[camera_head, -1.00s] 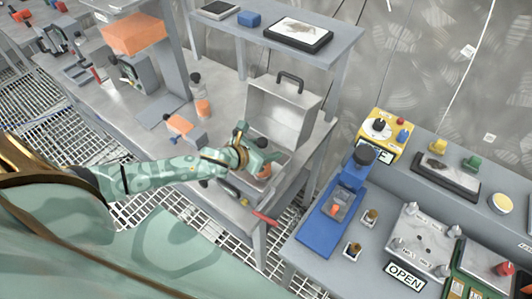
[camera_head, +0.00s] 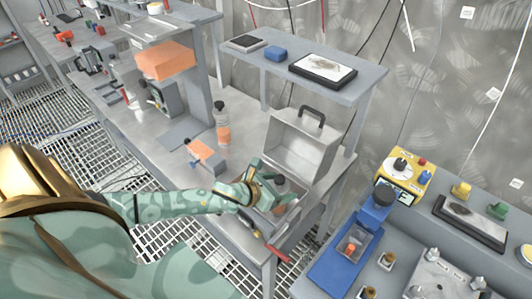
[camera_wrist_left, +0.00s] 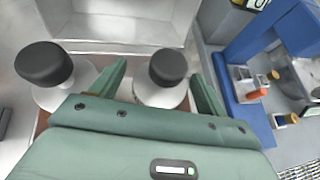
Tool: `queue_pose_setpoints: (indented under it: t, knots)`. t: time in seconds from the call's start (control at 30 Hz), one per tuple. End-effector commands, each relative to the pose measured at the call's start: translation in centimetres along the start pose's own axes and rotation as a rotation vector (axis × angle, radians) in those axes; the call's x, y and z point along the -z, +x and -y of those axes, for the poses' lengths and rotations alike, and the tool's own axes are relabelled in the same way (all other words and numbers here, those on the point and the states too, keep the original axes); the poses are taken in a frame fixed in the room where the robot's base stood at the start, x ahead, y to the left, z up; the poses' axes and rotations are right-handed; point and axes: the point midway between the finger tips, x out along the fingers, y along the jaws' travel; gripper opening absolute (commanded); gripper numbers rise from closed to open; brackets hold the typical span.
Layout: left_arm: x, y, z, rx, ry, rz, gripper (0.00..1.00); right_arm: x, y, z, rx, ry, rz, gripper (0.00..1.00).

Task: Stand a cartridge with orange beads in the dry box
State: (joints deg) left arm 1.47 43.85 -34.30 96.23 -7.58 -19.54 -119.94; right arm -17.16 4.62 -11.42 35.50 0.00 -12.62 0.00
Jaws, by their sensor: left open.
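The dry box has its grey lid (camera_head: 300,145) raised, with a dark handle on top; the lid's inside also shows in the wrist view (camera_wrist_left: 120,20). My left gripper (camera_head: 277,190) is at the front of this lid, over the box's low part. In the wrist view its green fingers (camera_wrist_left: 158,92) are open, one each side of a black-capped cartridge (camera_wrist_left: 168,70). A second black-capped cartridge (camera_wrist_left: 45,65) stands left of the fingers. The bead colour of both is hidden from above. My right gripper is not in view.
A tall dark-capped bottle with an orange part (camera_head: 222,130) stands on the bench left of the lid. An orange-and-grey block (camera_head: 205,155) lies nearby. A shelf (camera_head: 345,85) stands behind the lid. A blue fixture (camera_head: 345,250) is on the right table, across a gap.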

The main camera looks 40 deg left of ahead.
Motion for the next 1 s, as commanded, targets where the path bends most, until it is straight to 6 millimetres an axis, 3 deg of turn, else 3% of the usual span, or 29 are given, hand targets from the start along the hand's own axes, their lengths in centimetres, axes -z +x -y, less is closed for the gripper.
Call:
queue_pose_setpoints:
  t: [0.2,0.4,0.6,1.0]
  knots:
    - [0.0,-5.5,0.0,0.001,0.002,-0.004,0.75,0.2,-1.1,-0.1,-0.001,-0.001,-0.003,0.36]
    - [0.0,-9.0,0.0,0.001,-0.001,-0.002,0.75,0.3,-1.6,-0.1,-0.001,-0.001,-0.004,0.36]
    - [-0.1,-10.1,0.0,0.000,0.000,0.000,0.75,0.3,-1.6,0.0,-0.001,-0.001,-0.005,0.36]
    - [-0.1,-10.1,0.0,0.000,0.000,0.001,0.75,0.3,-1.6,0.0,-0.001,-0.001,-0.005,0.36]
